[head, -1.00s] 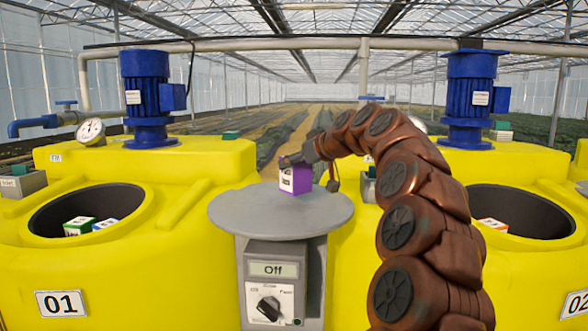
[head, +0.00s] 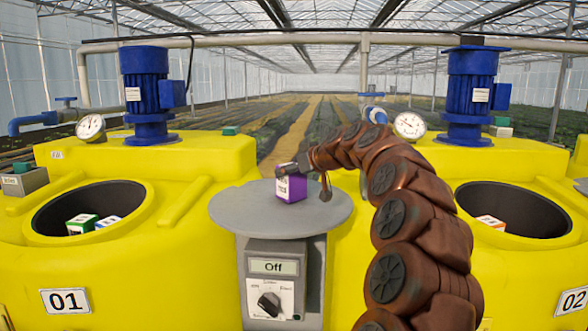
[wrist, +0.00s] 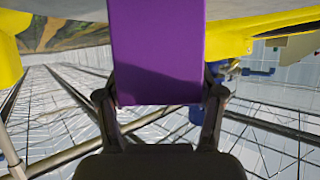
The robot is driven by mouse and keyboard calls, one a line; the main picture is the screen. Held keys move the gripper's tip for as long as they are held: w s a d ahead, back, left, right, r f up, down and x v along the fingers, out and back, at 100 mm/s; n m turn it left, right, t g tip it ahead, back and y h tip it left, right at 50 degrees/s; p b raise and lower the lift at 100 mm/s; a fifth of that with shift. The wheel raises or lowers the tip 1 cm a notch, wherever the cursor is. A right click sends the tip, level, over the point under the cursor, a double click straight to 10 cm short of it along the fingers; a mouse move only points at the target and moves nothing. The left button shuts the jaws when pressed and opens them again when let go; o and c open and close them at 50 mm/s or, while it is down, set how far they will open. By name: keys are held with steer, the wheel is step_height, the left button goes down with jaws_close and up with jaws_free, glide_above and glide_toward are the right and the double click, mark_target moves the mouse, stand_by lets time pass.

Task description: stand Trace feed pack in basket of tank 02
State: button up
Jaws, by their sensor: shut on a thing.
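A purple pack with a white label (head: 291,188) is at the round grey table (head: 235,212) between the tanks. Its label is too small to read. My gripper (head: 300,168) is shut on it from the right side; in the wrist view the purple pack (wrist: 158,55) sits between both fingers. I cannot tell whether the pack touches the table top. Tank 02 (head: 535,290) is the yellow tank at the right, its round dark opening (head: 540,208) uncovered. An orange-and-white pack (head: 490,222) shows inside it; the basket itself is not clear.
Blue motors (head: 147,95) (head: 470,95) and gauges (head: 90,127) (head: 409,125) stand behind the openings. A control box (head: 270,285) reading "Off" is below the table.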

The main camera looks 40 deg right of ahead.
steer(key=shift+f, duration=0.2)
steer(key=o, duration=1.5)
steer(key=shift+c, duration=0.2)
steer(key=shift+s+r, duration=0.15)
steer(key=shift+r, duration=0.05)
